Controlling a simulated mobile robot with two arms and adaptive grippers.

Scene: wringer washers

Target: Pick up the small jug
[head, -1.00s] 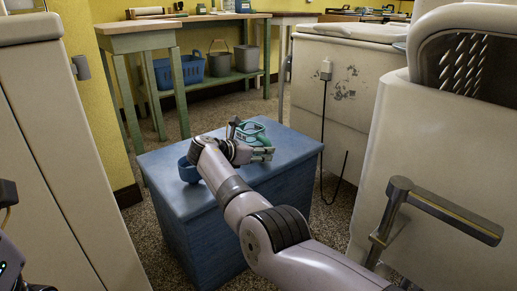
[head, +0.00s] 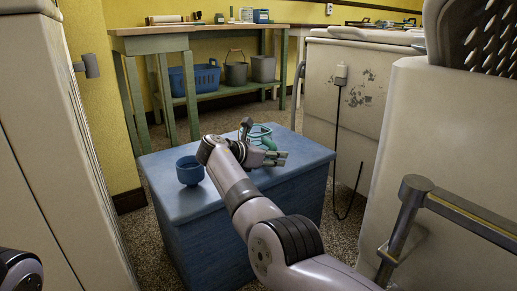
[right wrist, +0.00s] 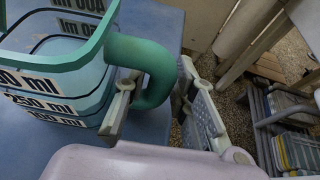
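The small jug (head: 262,133) is clear with a green rim and handle, standing on the blue box top. In the right wrist view the jug (right wrist: 55,75) fills the left side, with dark ML markings. My right gripper (head: 278,158) is at its handle. In the right wrist view the right gripper (right wrist: 160,108) is open around the green handle (right wrist: 150,68): one finger lies between handle and jug body, the other outside, with a narrow gap to the handle. My left gripper is not in view; only part of my left arm shows at the bottom left.
The blue box (head: 210,240) also bears a blue cup (head: 190,171), left of my right arm. White washers stand to the right, one with a metal bar (head: 460,215). A pale cabinet (head: 50,150) is on the left. A wooden bench (head: 200,30) stands behind.

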